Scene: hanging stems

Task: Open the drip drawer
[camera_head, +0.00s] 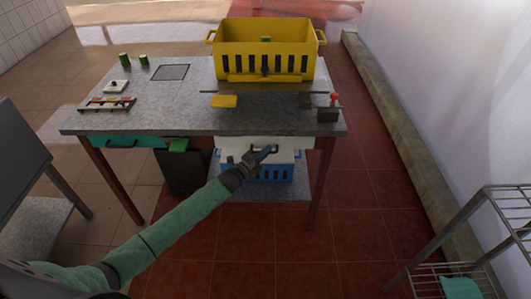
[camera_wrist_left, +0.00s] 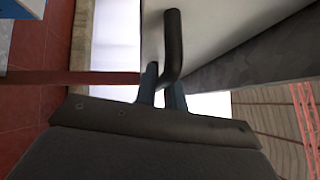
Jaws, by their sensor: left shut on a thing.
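A pale drawer front (camera_head: 295,143) sits under the right part of the grey-topped table and has a dark bar handle (camera_head: 273,149). My left gripper (camera_head: 265,153) reaches up to it from the lower left. In the left wrist view, the two blue-grey fingers (camera_wrist_left: 161,90) are shut around the lower part of the black handle (camera_wrist_left: 173,40), beside the pale drawer front (camera_wrist_left: 215,30). How far the drawer stands out from the table is hard to tell. My right gripper is not in view.
A teal drawer front (camera_head: 123,142) is under the table's left part. A dark bin (camera_head: 185,172) and a blue crate (camera_head: 268,172) stand below. A yellow crate (camera_head: 262,35) is on the tabletop (camera_head: 180,105). A wire rack (camera_head: 480,230) stands at the lower right. Open red floor lies in front.

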